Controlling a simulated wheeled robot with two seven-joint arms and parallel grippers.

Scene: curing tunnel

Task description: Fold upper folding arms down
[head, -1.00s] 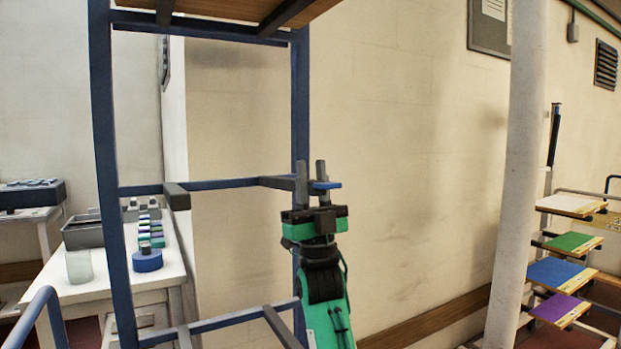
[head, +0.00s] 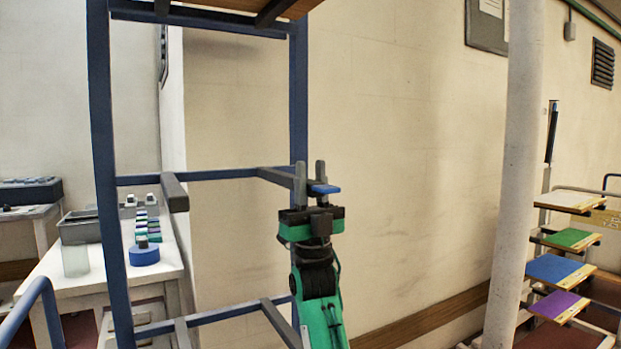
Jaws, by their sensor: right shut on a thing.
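The blue rack (head: 102,150) stands at left centre with dark folding arms at two visible heights. At the middle height, the left folding arm (head: 175,192) juts out toward me from the crossbar. The right folding arm (head: 274,175) at that height slopes slightly down to my right gripper (head: 311,177). My right gripper is shut on this arm near its blue end (head: 325,189); the fingers hide part of it. Two lower folding arms (head: 281,323) stick out below. My left gripper is out of view.
A board lies on the rack's top (head: 225,12). A white bench (head: 125,272) with trays and small parts stands behind at left. A pale column (head: 515,150) and a cart with coloured boards (head: 560,270) stand at right. Bare wall lies between.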

